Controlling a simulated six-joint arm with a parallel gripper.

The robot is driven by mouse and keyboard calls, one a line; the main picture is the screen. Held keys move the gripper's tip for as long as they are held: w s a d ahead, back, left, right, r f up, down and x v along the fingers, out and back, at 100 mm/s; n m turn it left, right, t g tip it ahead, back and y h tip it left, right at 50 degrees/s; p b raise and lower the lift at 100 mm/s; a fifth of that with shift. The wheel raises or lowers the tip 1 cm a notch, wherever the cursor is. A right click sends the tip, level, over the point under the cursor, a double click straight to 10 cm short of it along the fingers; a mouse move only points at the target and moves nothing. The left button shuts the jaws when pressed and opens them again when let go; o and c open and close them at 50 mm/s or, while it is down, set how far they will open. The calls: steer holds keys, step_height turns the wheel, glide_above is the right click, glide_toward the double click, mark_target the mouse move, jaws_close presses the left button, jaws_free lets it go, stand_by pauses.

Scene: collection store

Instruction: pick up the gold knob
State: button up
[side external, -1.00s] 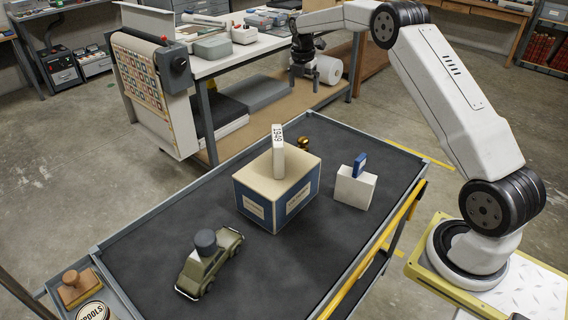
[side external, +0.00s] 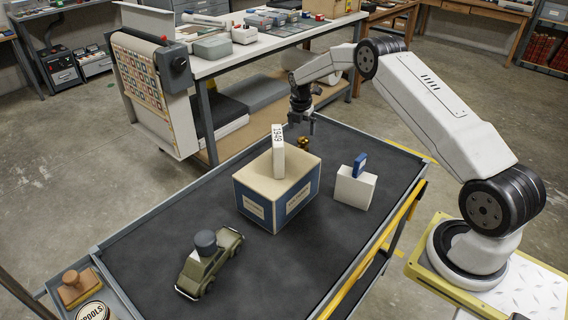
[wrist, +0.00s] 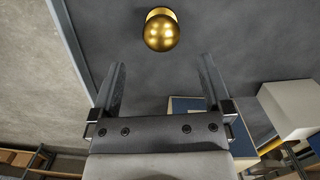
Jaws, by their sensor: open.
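The gold knob (side external: 303,142) is a small shiny ball on the dark cart top, behind the blue and cream box. In the wrist view the knob (wrist: 161,31) shows whole, on a small gold base, beyond my fingertips and roughly centred between them. My gripper (side external: 302,127) is just above the knob in the side view, pointing down. In the wrist view my gripper (wrist: 163,72) is open with nothing between its fingers. I cannot tell the exact gap between fingertips and knob.
A box (side external: 262,200) with a white "1949" block (side external: 278,152) on top stands in front of the knob. A white block (side external: 354,188) with a blue piece (side external: 360,165) stands to the right. An olive toy car (side external: 210,262) is at front left. The cart's rim (side external: 210,177) runs close by.

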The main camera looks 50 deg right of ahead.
mark_target(303, 138)
steer(key=shift+d+f, duration=0.15)
steer(key=shift+f, duration=0.95)
steer(key=shift+d+f, duration=0.2)
steer(key=shift+f, duration=1.1)
steer(key=shift+d+f, duration=0.2)
steer(key=shift+f, duration=1.05)
jaws_close()
